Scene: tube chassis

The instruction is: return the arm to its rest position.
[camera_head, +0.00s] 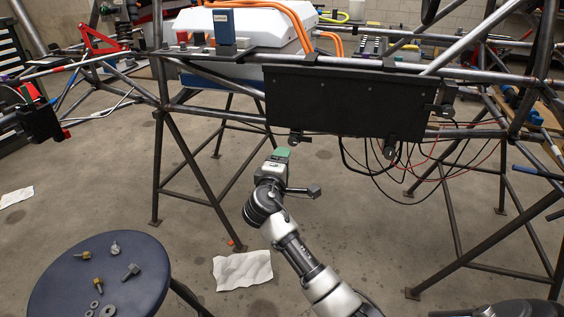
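One of my arms, which I take to be the right one, reaches up and to the left from the bottom edge, right of centre. Its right gripper (290,174) is over the floor, in front of and below the black panel (345,102) on the tube chassis (205,109). A small green piece (282,153) shows at the gripper's far end; I cannot tell whether it is held or part of the gripper. A dark finger-like part sticks out to the right. Whether the fingers are open or shut is unclear. My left gripper is not in view.
A round dark stool (140,270) with several bolts and washers stands at the lower left. Black and red cables (405,172) hang below the panel. Chassis legs stand on both sides. White sheets (243,270) lie on the floor. Open floor lies around the arm.

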